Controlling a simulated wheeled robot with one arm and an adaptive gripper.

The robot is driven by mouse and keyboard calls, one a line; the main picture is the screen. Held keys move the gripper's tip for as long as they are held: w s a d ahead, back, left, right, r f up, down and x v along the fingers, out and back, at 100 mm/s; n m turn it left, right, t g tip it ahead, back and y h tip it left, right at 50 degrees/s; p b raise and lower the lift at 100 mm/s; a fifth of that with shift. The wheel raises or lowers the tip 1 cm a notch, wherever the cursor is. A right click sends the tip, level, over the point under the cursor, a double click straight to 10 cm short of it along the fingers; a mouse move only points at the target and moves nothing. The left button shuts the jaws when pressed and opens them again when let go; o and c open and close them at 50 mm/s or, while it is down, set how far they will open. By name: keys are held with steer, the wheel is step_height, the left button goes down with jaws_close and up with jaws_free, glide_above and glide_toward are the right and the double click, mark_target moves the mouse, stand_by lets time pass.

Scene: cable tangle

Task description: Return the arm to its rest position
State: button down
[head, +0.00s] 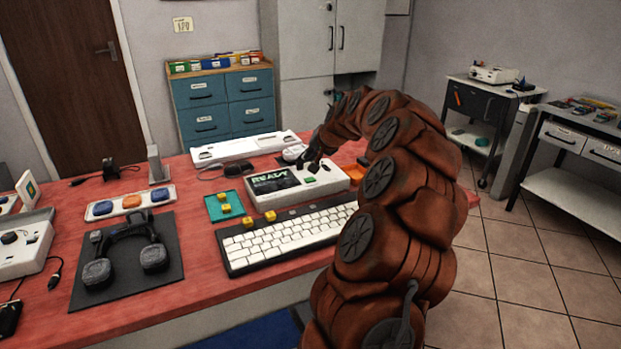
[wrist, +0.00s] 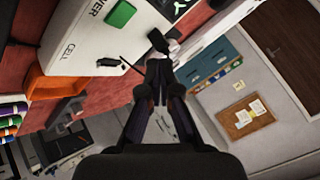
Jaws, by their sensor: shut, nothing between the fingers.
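My arm (head: 385,200) is rust-brown and arches up from the bottom right, bending over the red desk. My gripper (head: 312,166) hangs at the arm's far end, above or beside a white device (head: 332,184) with a dark screen reading READY. Its fingertips look dark and small there. In the wrist view my gripper (wrist: 160,70) has its fingers together with nothing between them. The device (wrist: 85,35) fills the upper left of that view, with a green button and the words POWER and CELL. I cannot tell whether the fingertips touch it.
A white keyboard (head: 285,237), a teal tray (head: 223,206) with yellow keycaps and a black mat (head: 127,275) with a headset lie on the red desk (head: 195,290). A white bar (head: 245,148) lies behind. Blue drawers (head: 224,102) stand beyond. Tiled floor (head: 530,265) is open at right.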

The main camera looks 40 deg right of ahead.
steer(key=shift+r, duration=0.7)
steer(key=shift+a, duration=0.1)
